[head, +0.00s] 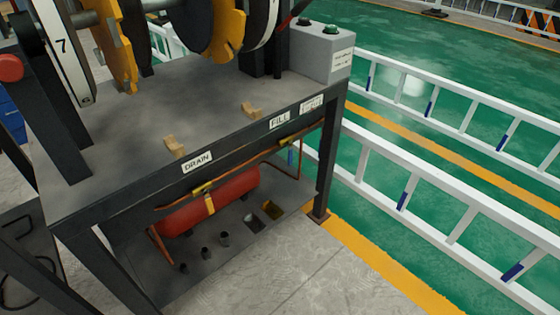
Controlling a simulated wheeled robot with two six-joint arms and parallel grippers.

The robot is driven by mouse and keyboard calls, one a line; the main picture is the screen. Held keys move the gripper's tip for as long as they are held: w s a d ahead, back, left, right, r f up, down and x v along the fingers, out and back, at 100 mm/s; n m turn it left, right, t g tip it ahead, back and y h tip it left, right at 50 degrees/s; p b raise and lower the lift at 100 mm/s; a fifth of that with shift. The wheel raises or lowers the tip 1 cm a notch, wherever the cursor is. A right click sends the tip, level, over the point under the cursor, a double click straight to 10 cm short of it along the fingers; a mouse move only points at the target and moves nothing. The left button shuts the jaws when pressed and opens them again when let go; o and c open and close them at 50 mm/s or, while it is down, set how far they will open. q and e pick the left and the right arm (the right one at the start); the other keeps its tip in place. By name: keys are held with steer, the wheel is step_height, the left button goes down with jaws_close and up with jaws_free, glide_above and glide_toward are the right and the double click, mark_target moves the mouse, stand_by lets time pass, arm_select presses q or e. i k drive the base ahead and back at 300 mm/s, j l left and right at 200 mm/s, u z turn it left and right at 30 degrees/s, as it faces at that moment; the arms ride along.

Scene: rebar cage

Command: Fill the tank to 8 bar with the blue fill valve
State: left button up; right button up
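A red tank (212,200) lies on the lower shelf under a dark grey bench, with a yellow band around its middle. A copper pipe (262,163) runs above it below the bench's front edge. A small bluish part (290,158) shows near the pipe's right end; I cannot tell whether it is the blue fill valve. The front edge carries a DRAIN label (197,162), a FILL label (279,120) and a third label (311,106) too small to read. No pressure reading is legible. Neither of my grippers is in view.
Two small tan blocks (175,147) sit near the front of the bench top (130,130). Large yellow and white discs stand above it. A grey button box (322,52) is at the right end. White rails (440,185) flank the bench's right; the concrete floor in front is clear.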

mark_target(290, 150)
steer(key=i+l+u, duration=0.5)
steer(key=i+l, duration=0.65)
